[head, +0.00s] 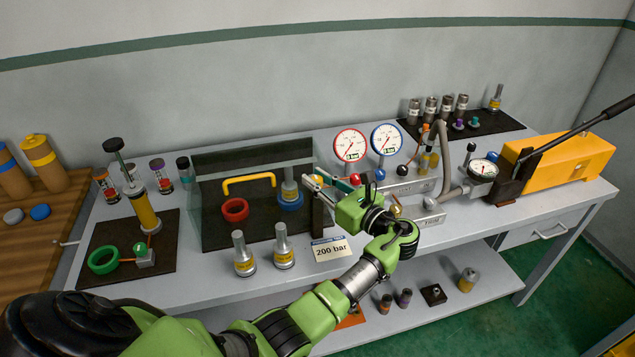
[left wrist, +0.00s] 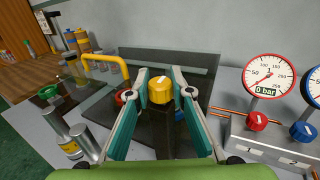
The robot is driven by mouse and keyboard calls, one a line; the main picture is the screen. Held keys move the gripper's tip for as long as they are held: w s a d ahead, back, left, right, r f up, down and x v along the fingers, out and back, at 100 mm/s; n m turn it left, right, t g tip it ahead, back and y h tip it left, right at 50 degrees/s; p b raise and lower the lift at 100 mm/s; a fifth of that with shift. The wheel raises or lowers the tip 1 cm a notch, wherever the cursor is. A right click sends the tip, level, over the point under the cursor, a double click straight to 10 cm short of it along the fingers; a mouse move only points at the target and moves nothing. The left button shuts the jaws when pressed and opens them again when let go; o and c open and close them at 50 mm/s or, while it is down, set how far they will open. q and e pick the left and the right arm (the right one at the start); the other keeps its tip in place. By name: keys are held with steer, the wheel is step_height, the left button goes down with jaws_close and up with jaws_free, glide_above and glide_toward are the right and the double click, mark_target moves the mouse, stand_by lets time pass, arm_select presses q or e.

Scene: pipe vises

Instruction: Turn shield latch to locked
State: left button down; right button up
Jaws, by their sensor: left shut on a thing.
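The shield (head: 215,205) is a clear panel with a yellow handle (head: 248,183) in the head view; the handle also shows in the left wrist view (left wrist: 107,64). The latch is a yellow ribbed knob (left wrist: 160,91) with a white mark on its face, on a dark post beside the shield. My left gripper (head: 317,184) is at the shield's right edge and shut on the knob, one finger on each side of it. In the head view the gripper hides the knob. I cannot tell which position the mark stands for. My right gripper is not in view.
Two dial gauges (head: 350,145) and a valve block with red and blue knobs (left wrist: 256,121) stand to the right. Two metal fittings (head: 283,247) and a 200 bar card (head: 330,249) are in front. A yellow pump (head: 565,160) is at the far right.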

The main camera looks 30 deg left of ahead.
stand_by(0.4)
arm_select(q)
steer(key=c, duration=1.8)
jaws_free()
steer(key=v, duration=1.2)
steer(key=shift+f, duration=0.1)
